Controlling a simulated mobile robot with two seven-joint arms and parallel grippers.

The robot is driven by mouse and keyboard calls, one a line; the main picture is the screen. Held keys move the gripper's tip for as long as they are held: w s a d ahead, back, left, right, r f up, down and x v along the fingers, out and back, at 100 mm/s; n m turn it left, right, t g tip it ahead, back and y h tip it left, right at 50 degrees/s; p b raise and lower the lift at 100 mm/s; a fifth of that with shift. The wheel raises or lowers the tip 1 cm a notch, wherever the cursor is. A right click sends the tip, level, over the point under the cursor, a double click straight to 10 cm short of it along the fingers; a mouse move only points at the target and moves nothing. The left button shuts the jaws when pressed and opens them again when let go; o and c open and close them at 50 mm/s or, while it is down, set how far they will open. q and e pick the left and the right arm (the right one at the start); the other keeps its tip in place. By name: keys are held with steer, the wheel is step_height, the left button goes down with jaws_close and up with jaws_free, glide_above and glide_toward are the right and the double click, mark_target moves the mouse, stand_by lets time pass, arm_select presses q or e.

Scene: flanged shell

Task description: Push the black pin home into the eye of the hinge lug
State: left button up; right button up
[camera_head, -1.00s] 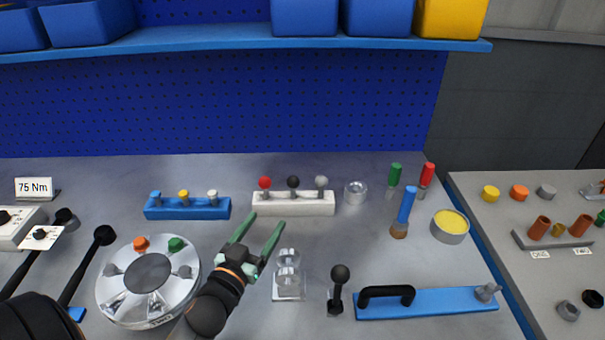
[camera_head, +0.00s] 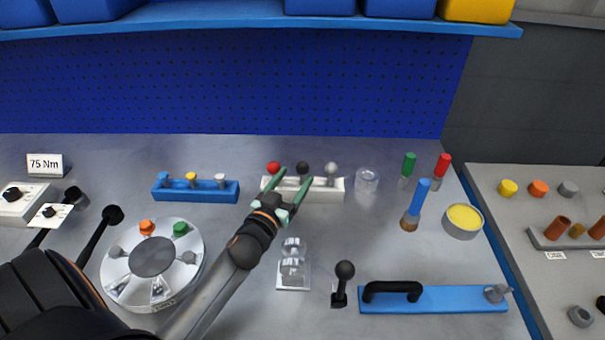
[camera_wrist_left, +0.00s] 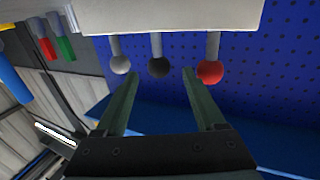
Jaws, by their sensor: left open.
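The black pin (camera_head: 303,168) stands in the white rack (camera_head: 330,189), its round black head showing between a red-headed and a grey-headed pin. My left gripper (camera_head: 296,175) is open and empty in front of the rack. In the left wrist view the black head (camera_wrist_left: 158,68) lies between the lines of the two fingers (camera_wrist_left: 157,78), and I see no grip on it. A shiny metal piece with rounded upright parts (camera_head: 293,265) stands on a small plate nearer me; it may be the hinge lug, but its eye is not clear. My right gripper is not in view.
The red-headed pin (camera_head: 273,167) and grey-headed pin (camera_head: 331,168) stand close beside the black one. A blue rack (camera_head: 195,192) is to the left, a clear ring (camera_head: 367,180) to the right. A round metal turntable (camera_head: 152,256) and a blue plate with a black handle (camera_head: 440,299) lie nearer.

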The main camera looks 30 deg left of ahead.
mark_target(300, 171)
arm_select(q)
steer(key=w, duration=0.5)
steer(key=shift+a, duration=0.35)
jaws_close()
steer(key=shift+r, duration=0.1)
